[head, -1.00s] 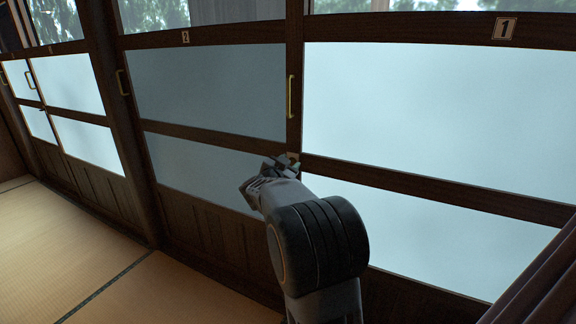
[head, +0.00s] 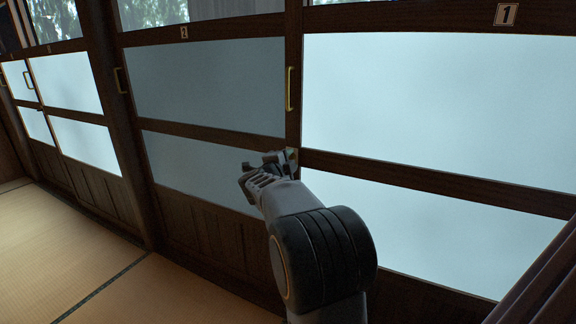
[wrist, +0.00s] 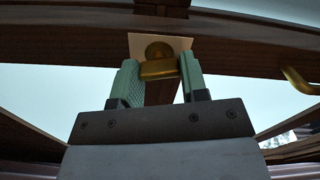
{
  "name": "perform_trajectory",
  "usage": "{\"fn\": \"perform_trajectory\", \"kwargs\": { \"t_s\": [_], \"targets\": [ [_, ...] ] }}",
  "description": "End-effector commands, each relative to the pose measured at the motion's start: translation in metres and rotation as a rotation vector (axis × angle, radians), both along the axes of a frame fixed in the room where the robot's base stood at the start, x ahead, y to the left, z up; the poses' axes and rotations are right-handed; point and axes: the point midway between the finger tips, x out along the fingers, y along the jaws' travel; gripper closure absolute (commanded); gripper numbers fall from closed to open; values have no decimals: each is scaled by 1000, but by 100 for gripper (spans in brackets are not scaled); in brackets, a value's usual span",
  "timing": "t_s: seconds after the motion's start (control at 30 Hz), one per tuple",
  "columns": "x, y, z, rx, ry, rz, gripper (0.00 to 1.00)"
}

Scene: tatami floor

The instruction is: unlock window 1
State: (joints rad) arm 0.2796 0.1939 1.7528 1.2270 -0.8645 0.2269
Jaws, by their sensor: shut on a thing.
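Window 1 (head: 430,110) is the frosted sliding panel at the right in the head view, with a "1" label (head: 507,14) on its dark top rail. A brass lock knob (wrist: 158,69) sits on a pale plate (wrist: 177,42) in the wrist view. My gripper (wrist: 160,82) is shut on the knob, with a green-padded finger on each side of it. In the head view my gripper (head: 282,160) is at the dark post left of window 1, below the brass handle (head: 290,88). There the knob is hidden or too small to tell.
Window 2 (head: 205,85) stands left of window 1, with its own label (head: 184,33) and a handle (head: 119,81). More frosted panels continue at the far left. The tatami floor (head: 60,250) is clear at the lower left. A dark slanted shape (head: 545,275) borders the lower right.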

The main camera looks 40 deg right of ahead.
Motion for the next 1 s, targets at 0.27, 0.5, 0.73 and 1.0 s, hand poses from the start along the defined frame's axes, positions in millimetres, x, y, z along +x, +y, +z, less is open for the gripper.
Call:
{"fn": "perform_trajectory", "kwargs": {
  "t_s": [0.27,0.5,0.73,1.0],
  "targets": [
    [0,0,-3,84,-155,-1,83],
    [0,0,-3,124,-229,-1,83],
    [0,0,-2,139,-256,-1,83],
    [0,0,-2,141,-258,-1,83]
  ]
}}
